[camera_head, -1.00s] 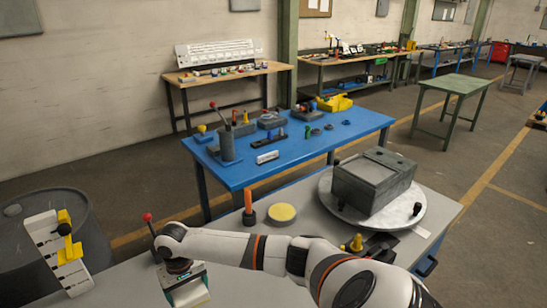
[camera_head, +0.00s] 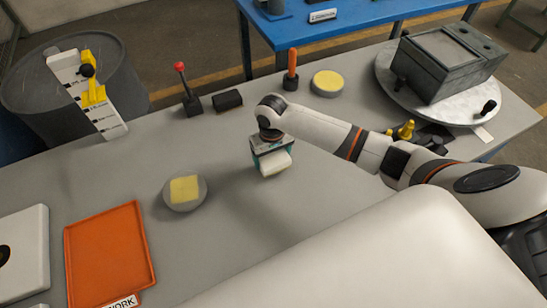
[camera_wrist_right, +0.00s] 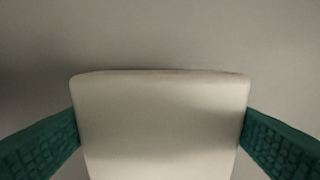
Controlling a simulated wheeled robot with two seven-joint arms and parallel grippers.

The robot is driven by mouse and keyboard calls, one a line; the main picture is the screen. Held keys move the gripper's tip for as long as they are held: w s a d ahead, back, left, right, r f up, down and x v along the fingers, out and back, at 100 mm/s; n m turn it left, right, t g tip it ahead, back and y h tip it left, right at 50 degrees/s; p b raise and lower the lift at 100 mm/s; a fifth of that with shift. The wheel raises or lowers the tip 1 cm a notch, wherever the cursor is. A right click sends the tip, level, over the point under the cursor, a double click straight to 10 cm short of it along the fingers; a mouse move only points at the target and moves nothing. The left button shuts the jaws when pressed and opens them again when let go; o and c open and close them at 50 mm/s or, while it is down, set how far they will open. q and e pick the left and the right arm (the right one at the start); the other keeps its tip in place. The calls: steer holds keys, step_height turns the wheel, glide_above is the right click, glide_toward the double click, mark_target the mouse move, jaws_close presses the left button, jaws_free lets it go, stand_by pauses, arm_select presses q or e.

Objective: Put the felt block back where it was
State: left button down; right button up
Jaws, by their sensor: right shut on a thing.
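My right gripper (camera_head: 272,155) is shut on a pale, cream-white block, which I take to be the felt block (camera_head: 276,164). It holds the block over the middle of the grey table. In the right wrist view the block (camera_wrist_right: 160,125) sits between the two green fingers, with plain grey surface behind it. I cannot tell whether the block touches the table. My left gripper is not in view.
A round grey dish with a yellow pad (camera_head: 185,190) lies left of the block. An orange tray (camera_head: 108,250) is at front left. A red-knobbed lever (camera_head: 187,90), black block (camera_head: 228,100), orange-handled post (camera_head: 290,70) and yellow-topped disc (camera_head: 328,83) stand behind. Grey table around my gripper is clear.

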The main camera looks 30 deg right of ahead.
mark_target(272, 155)
step_height(272, 155, down, 2)
steer(key=shift+f, duration=0.4)
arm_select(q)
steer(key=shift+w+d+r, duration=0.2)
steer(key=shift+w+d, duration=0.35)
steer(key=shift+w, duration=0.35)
arm_select(e)
steer(key=o, duration=0.9)
steer(key=shift+f, duration=0.1)
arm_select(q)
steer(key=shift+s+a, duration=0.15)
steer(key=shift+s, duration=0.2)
arm_select(e)
steer(key=shift+r, duration=0.3)
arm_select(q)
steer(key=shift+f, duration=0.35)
arm_select(e)
step_height(272, 155, up, 12)
steer(key=shift+f, duration=0.15)
